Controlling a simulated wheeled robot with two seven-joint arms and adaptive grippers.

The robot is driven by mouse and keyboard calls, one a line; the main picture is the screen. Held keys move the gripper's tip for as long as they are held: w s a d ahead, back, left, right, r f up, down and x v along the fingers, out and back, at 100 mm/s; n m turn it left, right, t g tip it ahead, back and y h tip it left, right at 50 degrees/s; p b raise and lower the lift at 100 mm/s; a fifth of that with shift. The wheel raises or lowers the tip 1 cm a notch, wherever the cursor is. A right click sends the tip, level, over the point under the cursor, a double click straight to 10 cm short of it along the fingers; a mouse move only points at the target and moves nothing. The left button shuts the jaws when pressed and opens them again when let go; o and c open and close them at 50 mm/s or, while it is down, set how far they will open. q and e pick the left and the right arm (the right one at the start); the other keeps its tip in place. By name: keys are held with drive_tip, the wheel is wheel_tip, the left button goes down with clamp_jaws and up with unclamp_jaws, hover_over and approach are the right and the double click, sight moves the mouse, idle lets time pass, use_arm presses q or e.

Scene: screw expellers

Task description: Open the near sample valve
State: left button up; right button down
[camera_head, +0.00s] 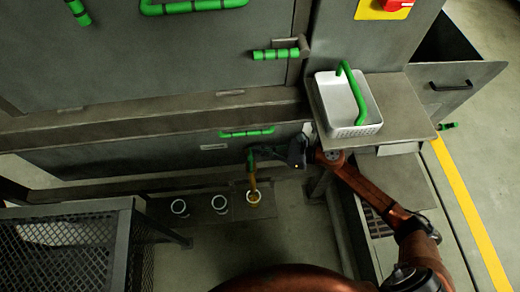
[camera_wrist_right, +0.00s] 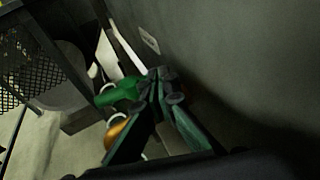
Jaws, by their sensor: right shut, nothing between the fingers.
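The near sample valve has a green handle (camera_head: 250,158) low on the machine's front; the handle also shows in the right wrist view (camera_wrist_right: 121,92). Below it an amber streak (camera_head: 252,180) runs down to a small white-rimmed cup (camera_head: 254,197) that looks amber inside. In the right wrist view an amber patch (camera_wrist_right: 117,131) shows below the handle. My right gripper (camera_head: 274,151) is shut and empty, right beside the handle. Its closed fingertips (camera_wrist_right: 160,84) appear next to or against the handle; contact is unclear. My left gripper is out of view.
Two more cups (camera_head: 179,207) (camera_head: 219,203) stand to the left. A white basket (camera_head: 374,128) with a green handle sits on a ledge (camera_head: 408,105) above my right arm. A mesh-sided stand (camera_head: 60,212) is at lower left. The machine wall lies close behind the valve.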

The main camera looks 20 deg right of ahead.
drive_tip(key=shift+d, duration=0.1)
idle(0.3)
drive_tip(key=v, duration=1.2)
drive_tip(key=shift+s, duration=0.1)
